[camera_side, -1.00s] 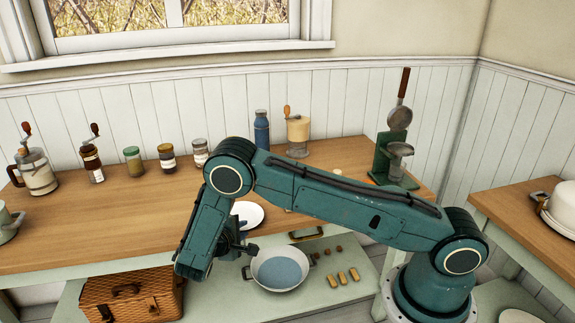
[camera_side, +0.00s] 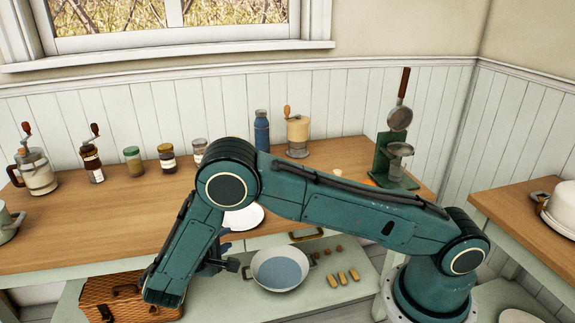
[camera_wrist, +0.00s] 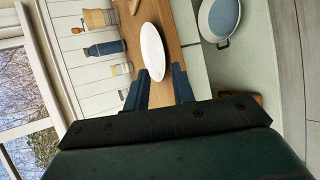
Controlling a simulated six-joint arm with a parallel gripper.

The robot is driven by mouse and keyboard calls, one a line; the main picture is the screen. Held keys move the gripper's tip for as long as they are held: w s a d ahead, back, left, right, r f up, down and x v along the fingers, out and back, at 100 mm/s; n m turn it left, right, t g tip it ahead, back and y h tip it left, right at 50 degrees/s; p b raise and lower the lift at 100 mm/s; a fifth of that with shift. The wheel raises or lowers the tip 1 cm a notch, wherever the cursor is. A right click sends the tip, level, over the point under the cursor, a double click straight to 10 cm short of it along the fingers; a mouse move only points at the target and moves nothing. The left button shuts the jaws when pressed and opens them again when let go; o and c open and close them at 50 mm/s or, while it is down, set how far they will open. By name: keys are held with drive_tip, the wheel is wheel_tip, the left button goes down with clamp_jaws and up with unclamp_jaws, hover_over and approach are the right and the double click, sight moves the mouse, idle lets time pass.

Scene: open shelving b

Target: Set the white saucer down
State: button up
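The white saucer (camera_side: 244,217) lies flat on the wooden worktop near its front edge, partly hidden by my arm in the side view. In the wrist view the saucer (camera_wrist: 152,52) shows whole and empty, just beyond my fingertips. My gripper (camera_wrist: 163,72) has its two fingers spread apart with a gap between them, and they do not appear to grip the rim. In the side view my gripper (camera_side: 229,262) is in front of and below the saucer, at the worktop's front edge, partly hidden by my forearm.
A white pan with a blue inside (camera_side: 280,270) sits on the lower shelf, beside small blocks (camera_side: 343,278). A wicker case (camera_side: 125,298) is at left. A blue bottle (camera_side: 261,132), a cream grinder (camera_side: 298,136) and several jars line the back. The worktop's middle left (camera_side: 110,215) is clear.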

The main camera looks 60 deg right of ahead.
drive_tip(key=shift+v, duration=0.8)
drive_tip(key=s+d+r+m+y, duration=0.1)
drive_tip(key=s+d+r+y, duration=0.15)
drive_tip(key=r, duration=0.45)
drive_tip(key=s+d+r+m+y, duration=0.2)
drive_tip(key=s+r+y, duration=0.1)
drive_tip(key=r, duration=0.4)
drive_tip(key=s+d+r+m+y, duration=0.1)
drive_tip(key=s+d+r+y, duration=0.15)
drive_tip(key=r, duration=0.35)
drive_tip(key=s+r+t+y, duration=0.1)
drive_tip(key=s+r+y, duration=0.1)
drive_tip(key=s, duration=0.8)
drive_tip(key=s+a+r+t+y, duration=0.1)
drive_tip(key=s+r, duration=0.3)
drive_tip(key=s, duration=0.6)
drive_tip(key=shift+s+a+m+t+y, duration=0.25)
drive_tip(key=shift+m+t+y, duration=0.2)
drive_tip(key=shift+y, duration=0.25)
